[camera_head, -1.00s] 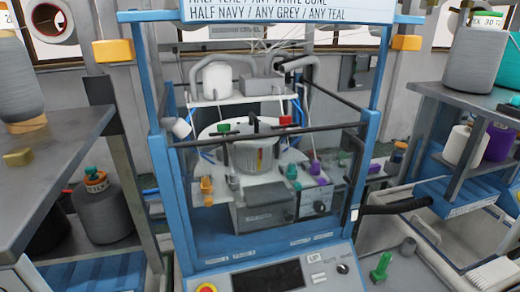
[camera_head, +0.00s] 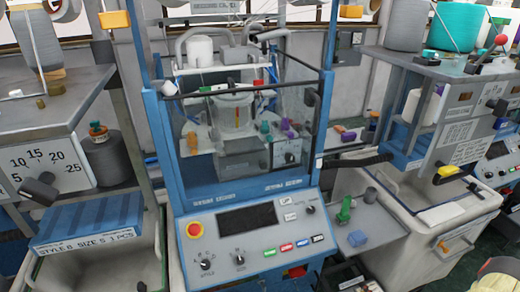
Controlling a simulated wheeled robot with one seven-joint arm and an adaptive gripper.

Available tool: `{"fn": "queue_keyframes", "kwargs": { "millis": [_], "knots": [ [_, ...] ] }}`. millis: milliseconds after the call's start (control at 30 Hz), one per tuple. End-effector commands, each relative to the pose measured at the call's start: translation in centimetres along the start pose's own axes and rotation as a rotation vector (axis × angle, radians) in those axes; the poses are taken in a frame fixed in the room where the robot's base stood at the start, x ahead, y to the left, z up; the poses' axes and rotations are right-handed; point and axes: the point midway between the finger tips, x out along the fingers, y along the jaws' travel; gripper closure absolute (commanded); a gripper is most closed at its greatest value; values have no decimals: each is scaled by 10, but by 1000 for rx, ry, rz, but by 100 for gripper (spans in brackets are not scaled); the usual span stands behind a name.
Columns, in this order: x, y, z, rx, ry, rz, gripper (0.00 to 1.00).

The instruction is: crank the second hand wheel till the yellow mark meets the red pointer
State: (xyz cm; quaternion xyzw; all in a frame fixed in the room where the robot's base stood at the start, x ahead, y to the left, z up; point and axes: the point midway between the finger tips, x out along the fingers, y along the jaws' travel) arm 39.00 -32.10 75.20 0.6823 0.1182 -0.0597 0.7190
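The middle knitting machine has a blue frame (camera_head: 160,140) and clear panels. Inside it stands a pale ribbed cylinder (camera_head: 224,120). A small upright yellow-and-red strip (camera_head: 237,117) shows on the cylinder's front. It is too small to tell whether a yellow mark and a red pointer line up there. A black bar handle (camera_head: 355,161) sticks out from the machine's right side. I cannot tell whether it belongs to the hand wheel, and no wheel shows clearly. My gripper is not in view.
The middle machine's control panel (camera_head: 210,228) has a dark screen and red stop button. A left machine has a numbered dial (camera_head: 40,160). A right machine has a yellow-ended handle (camera_head: 450,171). A grey side shelf (camera_head: 380,234) holds a green part (camera_head: 344,210).

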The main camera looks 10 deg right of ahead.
Motion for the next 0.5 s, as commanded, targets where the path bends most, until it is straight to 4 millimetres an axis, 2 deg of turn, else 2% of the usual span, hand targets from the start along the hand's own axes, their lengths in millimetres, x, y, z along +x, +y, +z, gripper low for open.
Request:
{"fn": "queue_keyframes", "kwargs": {
  "millis": [133, 233, 500],
  "knots": [
    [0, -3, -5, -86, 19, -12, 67],
    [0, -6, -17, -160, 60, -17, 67],
    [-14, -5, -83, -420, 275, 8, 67]
  ]
}}
